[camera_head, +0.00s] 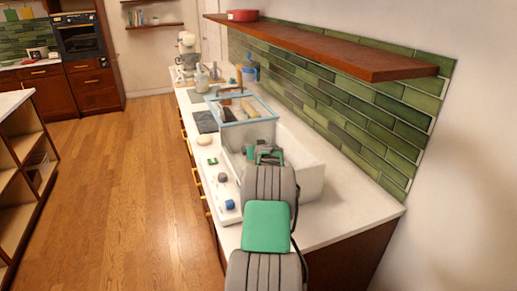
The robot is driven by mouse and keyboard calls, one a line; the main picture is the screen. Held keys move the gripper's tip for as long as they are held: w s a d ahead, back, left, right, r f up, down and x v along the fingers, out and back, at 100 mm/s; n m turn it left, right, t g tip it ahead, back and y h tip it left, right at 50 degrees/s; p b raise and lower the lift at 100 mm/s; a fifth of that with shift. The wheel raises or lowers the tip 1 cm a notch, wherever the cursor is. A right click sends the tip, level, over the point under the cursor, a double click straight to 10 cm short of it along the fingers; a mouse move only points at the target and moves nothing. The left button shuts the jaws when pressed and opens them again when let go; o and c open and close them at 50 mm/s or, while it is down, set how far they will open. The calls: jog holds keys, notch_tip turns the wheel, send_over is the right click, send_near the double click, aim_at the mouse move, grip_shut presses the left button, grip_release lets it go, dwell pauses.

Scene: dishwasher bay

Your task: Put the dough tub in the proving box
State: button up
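My arm reaches up from the bottom of the picture, over the counter. My gripper (264,155) is at its far end, above the near part of a white basin. My arm hides the fingertips, so I cannot tell whether they are open, shut or holding something. A clear box with a blue rim (273,117), perhaps the proving box, stands just beyond my gripper. Tan and dark things show inside it, too small to name. I cannot make out the dough tub for certain.
The white basin (311,176) lies beneath my gripper. A dark cloth (206,122), bottles and a mixer (187,45) stand farther back. A wooden shelf (330,50) overhangs the right side.

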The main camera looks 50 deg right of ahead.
jog(key=shift+r, duration=0.2)
jog(key=b+v, duration=0.1)
jog(key=v, duration=0.6)
jog(key=shift+s+a+b, duration=0.15)
jog(key=shift+b, duration=0.25)
jog(key=shift+c, duration=0.3)
dwell(0.4)
